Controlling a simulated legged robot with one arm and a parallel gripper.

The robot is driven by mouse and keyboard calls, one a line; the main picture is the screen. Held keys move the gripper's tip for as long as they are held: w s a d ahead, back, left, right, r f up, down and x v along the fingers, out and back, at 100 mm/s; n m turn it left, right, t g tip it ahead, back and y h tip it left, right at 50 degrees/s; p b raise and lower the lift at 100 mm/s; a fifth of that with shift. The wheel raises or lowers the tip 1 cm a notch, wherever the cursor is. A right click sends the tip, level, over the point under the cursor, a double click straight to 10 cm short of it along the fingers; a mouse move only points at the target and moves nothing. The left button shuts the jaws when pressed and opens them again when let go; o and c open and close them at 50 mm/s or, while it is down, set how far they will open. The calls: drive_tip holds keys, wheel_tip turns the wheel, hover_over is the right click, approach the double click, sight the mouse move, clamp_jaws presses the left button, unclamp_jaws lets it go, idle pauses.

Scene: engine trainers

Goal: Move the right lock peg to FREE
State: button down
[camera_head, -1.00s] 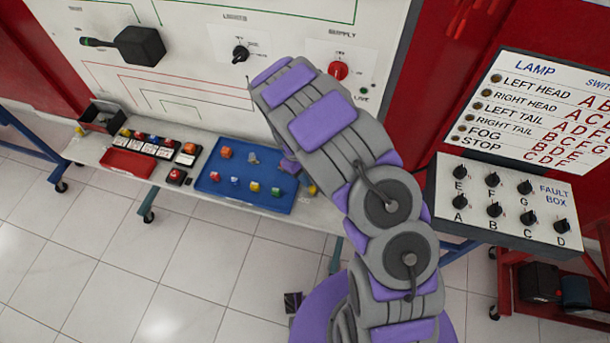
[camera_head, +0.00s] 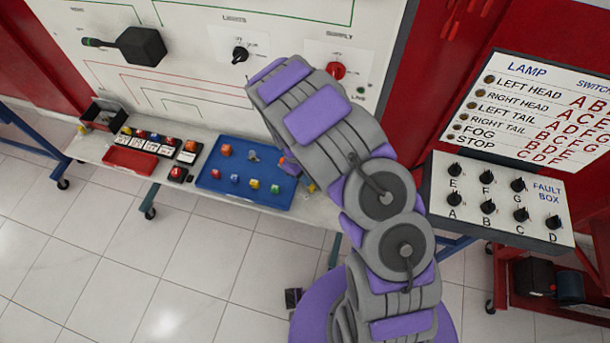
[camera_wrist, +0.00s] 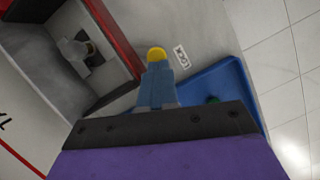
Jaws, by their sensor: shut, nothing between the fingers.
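A yellow peg end (camera_wrist: 157,52) shows just beyond my fingertips in the wrist view; I take it to be the right lock peg. My gripper (camera_wrist: 157,70) is shut, with its blue-grey fingers together and pointing at the peg. I cannot tell whether they touch it, and they hide its lower part. A small white label (camera_wrist: 181,56) with dark lettering lies beside it, too blurred to read surely. In the head view a small yellow spot (camera_head: 311,188) shows at the bench's right end, beside my arm.
A blue tray (camera_head: 215,183) with several small coloured parts lies on the bench; its edge (camera_wrist: 236,80) shows right of my fingers. A grey recess with a fitting (camera_wrist: 78,50) is at left in the wrist view. The fault box (camera_head: 500,220) stands right of my arm.

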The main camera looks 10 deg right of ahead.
drive_tip(key=shift+s+d+r+p, duration=0.1)
drive_tip(key=shift+s+p, duration=0.1)
drive_tip(key=shift+p, duration=0.1)
drive_tip(key=s+n+p, duration=0.1)
drive_tip(key=p, duration=0.1)
drive_tip(key=s+d+n+p, duration=0.1)
drive_tip(key=shift+n+t+p, duration=0.3)
drive_tip(key=shift+p, duration=0.1)
drive_tip(key=s+d+n+p, duration=0.1)
drive_tip(key=n+p, duration=0.1)
drive_tip(key=p, duration=0.1)
drive_tip(key=shift+s+d+t+h, duration=0.25)
drive_tip(key=shift+s+t+h, duration=0.05)
drive_tip(key=shift+s+h, duration=0.1)
drive_tip(key=shift+s+d+n+t+p, duration=0.25)
drive_tip(key=shift+s+d+n+p, duration=0.15)
drive_tip(key=shift+d+n+p, duration=0.4)
drive_tip(key=shift+s+d+n+t+p, duration=0.25)
drive_tip(key=shift+s+d+n+p, duration=0.2)
drive_tip(key=shift+n+p, duration=0.5)
drive_tip(key=shift+s+d+n+t, duration=0.3)
drive_tip(key=shift+d+n+t, duration=0.1)
drive_tip(key=shift+d+n, duration=1.1)
drive_tip(key=shift+n, duration=0.35)
